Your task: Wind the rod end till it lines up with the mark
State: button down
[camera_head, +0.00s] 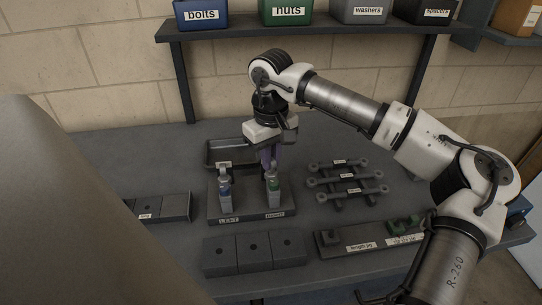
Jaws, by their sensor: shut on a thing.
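A dark fixture block (245,214) on the bench has a left and a right label on its front. An upright rod end with a blue band (225,188) stands on the left side. A similar one with a green band (273,184) stands on the right side. My gripper (269,158) points down from above and is shut on the top of the right, green-banded rod end. The fingers hide part of that top. The alignment mark is too small to make out, so I cannot tell how the rod end sits against it.
A small dark tray (213,153) lies behind the fixture. Several linked rods (346,180) lie on a rack to the right. A block with three holes (254,254) is in front, beside a length jig (335,249). Labelled bins stand on the shelf (310,31) above.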

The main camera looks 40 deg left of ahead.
jog(key=c, duration=1.4)
grip_release()
jog(key=shift+r+p, duration=0.95)
jog(key=shift+r, duration=0.6)
jog(key=m+b, duration=0.1)
jog(key=m, duration=0.2)
jog(key=shift+f, duration=0.15)
jog(key=m+b, duration=0.1)
jog(key=m, duration=0.4)
jog(key=shift+m, duration=0.3)
jog(key=m+b, duration=0.1)
jog(key=m, duration=0.8)
jog(key=shift+b, duration=0.3)
